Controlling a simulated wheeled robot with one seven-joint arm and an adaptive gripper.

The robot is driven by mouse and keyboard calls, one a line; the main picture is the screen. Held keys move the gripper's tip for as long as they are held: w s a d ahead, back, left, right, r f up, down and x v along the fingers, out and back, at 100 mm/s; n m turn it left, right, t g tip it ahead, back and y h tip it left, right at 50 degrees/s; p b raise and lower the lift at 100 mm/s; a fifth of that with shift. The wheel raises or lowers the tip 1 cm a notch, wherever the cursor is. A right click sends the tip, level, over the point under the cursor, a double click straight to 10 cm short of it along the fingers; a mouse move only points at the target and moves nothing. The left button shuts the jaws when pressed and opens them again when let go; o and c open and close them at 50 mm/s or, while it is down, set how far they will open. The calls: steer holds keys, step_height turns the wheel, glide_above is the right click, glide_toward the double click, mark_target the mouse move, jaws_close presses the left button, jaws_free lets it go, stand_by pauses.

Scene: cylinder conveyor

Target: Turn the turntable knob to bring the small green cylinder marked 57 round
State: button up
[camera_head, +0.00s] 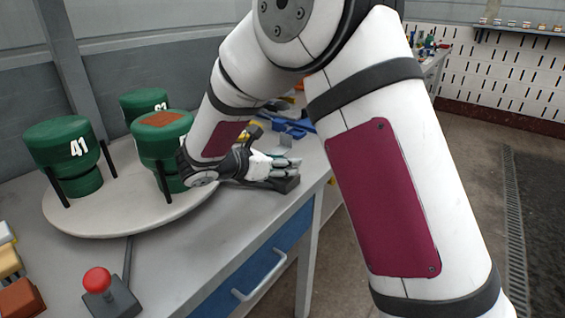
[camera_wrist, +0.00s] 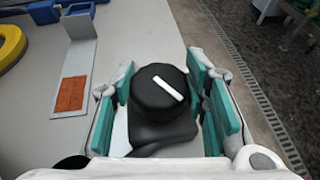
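The round pale turntable (camera_head: 110,215) carries green cylinders with black posts beside them. One cylinder (camera_head: 60,145) is marked 41 at the left. Another cylinder (camera_head: 143,103) at the back has a partly hidden number. A third cylinder (camera_head: 160,135) in front has an orange-brown patch on top and no readable number. No 57 is readable. The black knob (camera_wrist: 157,100) has a white line on top and sits on a dark base, right of the turntable. My gripper (camera_wrist: 160,95) is open, its teal-padded fingers on either side of the knob; contact is unclear.
A red-topped joystick (camera_head: 97,281) stands at the front of the grey bench. Coloured blocks (camera_head: 18,297) lie at the left edge. A pale strip with an orange patch (camera_wrist: 71,94) lies left of the knob. The bench edge is close on the right.

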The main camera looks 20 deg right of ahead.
steer(key=shift+m+g, duration=0.6)
steer(key=shift+g, duration=0.1)
steer(key=o, duration=1.2)
steer(key=shift+c, duration=0.2)
steer(key=v, duration=1.2)
steer(key=shift+f, duration=0.2)
steer(key=shift+a, duration=0.1)
